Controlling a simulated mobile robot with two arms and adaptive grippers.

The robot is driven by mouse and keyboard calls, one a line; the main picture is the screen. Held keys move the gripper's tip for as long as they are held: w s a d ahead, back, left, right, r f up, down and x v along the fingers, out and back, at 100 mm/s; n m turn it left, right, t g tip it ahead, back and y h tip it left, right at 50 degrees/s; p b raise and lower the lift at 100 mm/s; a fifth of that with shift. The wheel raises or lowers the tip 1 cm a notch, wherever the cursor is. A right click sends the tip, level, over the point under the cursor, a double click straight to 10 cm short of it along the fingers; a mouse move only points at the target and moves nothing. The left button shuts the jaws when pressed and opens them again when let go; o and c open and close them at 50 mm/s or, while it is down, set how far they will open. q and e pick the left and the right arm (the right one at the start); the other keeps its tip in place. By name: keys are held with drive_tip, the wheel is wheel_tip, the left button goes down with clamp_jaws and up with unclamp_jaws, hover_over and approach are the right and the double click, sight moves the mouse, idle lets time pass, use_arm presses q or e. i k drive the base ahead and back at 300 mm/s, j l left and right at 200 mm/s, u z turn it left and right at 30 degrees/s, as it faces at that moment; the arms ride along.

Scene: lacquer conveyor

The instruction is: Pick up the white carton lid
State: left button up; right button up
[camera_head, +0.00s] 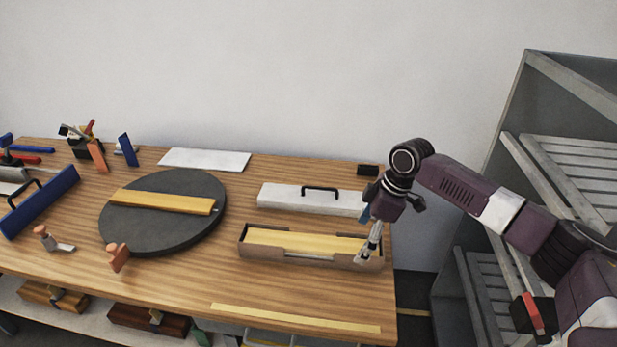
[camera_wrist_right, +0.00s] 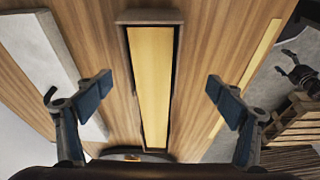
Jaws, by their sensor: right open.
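The white carton lid (camera_head: 310,197) is a long flat white piece with a black handle on top. It lies on the wooden table behind the open carton, and it also shows at the left of the right wrist view (camera_wrist_right: 42,50). My right gripper (camera_head: 368,250) points down near the right end of the open carton, in front of the lid and apart from it. In the wrist view its two blue-padded fingers (camera_wrist_right: 155,97) are spread wide with nothing between them. A small dark pronged shape at that view's right edge may be my left gripper (camera_wrist_right: 297,68), too small to read.
The open carton (camera_head: 243,241) holds a yellow bar (camera_head: 305,243). A dark round turntable (camera_head: 180,235) with a yellow bar stands to the left. A white panel (camera_head: 205,159) lies behind. A grey shelf rack (camera_head: 515,85) stands at the right.

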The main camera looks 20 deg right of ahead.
sight(310, 199)
drive_tip(key=i, duration=0.85)
